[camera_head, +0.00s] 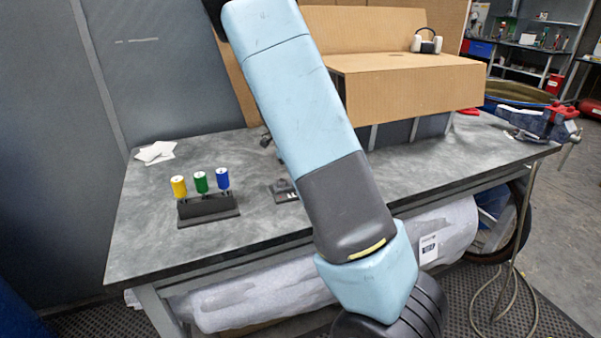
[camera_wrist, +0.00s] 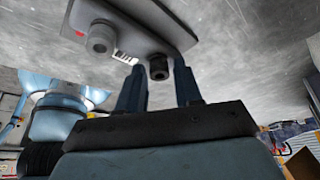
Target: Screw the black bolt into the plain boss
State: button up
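A dark grey block (camera_head: 281,194) with small white marks lies on the bench, partly hidden by my arm in the head view. Gaps show on both sides of the bolt; I see no contact. What lies beneath the bolt is hidden. My gripper is hidden behind my arm in the head view.
A black rack (camera_head: 208,208) with yellow, green and blue-topped pieces stands left on the bench (camera_head: 150,235). White papers (camera_head: 155,152) lie behind it. A cardboard box (camera_head: 410,85) stands at the back, and a vise (camera_head: 540,123) sits at the right edge. The bench front-left is clear.

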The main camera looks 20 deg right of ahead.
jog(key=n+t, duration=0.1)
jog(key=n, duration=0.2)
jog(key=n+t+h, duration=0.1)
jog(key=n, duration=0.2)
jog(key=shift+s+a, duration=0.1)
jog(key=shift+s, duration=0.05)
jog(key=n+t, duration=0.2)
jog(key=n, duration=0.4)
jog(key=shift+s, duration=0.1)
jog(key=n+t, duration=0.1)
jog(key=n, duration=0.1)
jog(key=n+t+y, duration=0.1)
jog(key=n, duration=0.2)
jog(key=shift+s, duration=0.15)
jog(key=shift+n+t+y, duration=0.5)
jog(key=shift+n+y, duration=0.2)
jog(key=shift+n, duration=1.3)
grip_shut()
jog(key=shift+m, duration=0.5)
